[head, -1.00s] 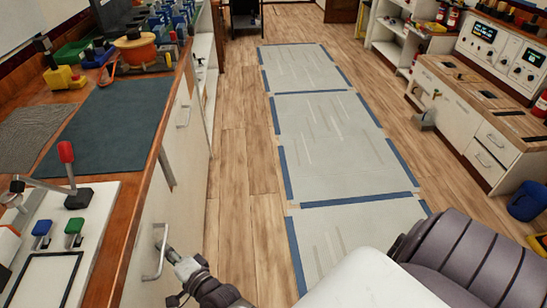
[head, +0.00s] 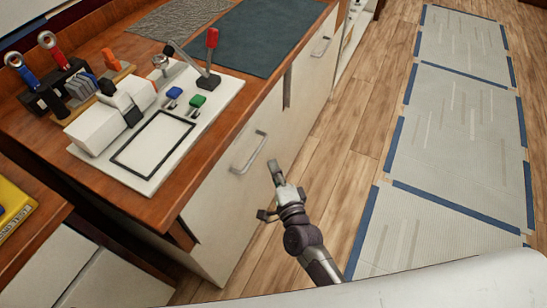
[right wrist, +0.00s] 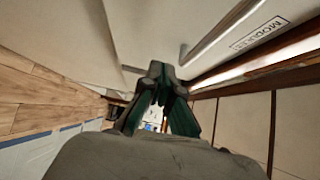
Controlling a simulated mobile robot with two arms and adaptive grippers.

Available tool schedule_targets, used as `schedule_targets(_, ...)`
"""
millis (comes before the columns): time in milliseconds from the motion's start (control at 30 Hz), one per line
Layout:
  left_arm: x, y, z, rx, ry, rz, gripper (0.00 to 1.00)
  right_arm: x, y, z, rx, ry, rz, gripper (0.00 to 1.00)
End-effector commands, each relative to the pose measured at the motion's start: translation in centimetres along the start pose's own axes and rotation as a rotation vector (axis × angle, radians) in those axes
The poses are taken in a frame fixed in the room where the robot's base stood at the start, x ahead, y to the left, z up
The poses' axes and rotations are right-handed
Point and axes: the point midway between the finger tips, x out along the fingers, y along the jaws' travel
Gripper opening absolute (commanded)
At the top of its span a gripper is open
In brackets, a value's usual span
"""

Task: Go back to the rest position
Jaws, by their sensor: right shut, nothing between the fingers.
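My right gripper (head: 274,172) shows in the head view in front of the white cabinet door below the wooden counter, just right of a metal bar handle (head: 248,152). Its fingers are shut with nothing between them. In the right wrist view the closed dark fingers (right wrist: 160,72) point along the white cabinet front. The gripper looks apart from the handle. My left gripper is not in view.
A white breaker panel (head: 170,180) with a red-knobbed lever (head: 211,40), blue and green switches lies on the wooden counter (head: 262,90). A yellow object (head: 12,210) sits at the left. The floor mats (head: 440,210) to the right are clear.

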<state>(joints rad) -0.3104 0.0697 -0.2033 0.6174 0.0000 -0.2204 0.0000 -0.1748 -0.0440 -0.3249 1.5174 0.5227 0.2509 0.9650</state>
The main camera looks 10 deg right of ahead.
Motion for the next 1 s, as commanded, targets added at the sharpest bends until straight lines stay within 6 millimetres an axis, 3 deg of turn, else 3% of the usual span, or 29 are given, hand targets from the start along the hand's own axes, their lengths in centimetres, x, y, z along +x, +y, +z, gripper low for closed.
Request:
schedule_targets(200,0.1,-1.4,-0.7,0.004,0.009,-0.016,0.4,-3.9,0.1,0.0,0.0,0.0,0.003,0.0)
schedule_targets(400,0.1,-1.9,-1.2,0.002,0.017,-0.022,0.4,-6.6,0.1,-0.1,0.0,0.001,0.001,0.0)
schedule_targets(767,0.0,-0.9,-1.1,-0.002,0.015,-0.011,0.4,-7.5,0.5,-0.1,-0.015,-0.003,0.013,0.0)
schedule_targets(867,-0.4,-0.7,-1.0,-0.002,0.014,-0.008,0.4,-8.0,3.1,0.0,-0.098,-0.025,0.081,0.0)
schedule_targets(967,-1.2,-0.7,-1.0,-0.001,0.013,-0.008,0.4,-9.6,8.3,-0.1,-0.267,-0.083,0.216,0.0)
schedule_targets(1000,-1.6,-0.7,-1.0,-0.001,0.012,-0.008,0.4,-10.7,10.9,-0.2,-0.353,-0.118,0.285,0.0)
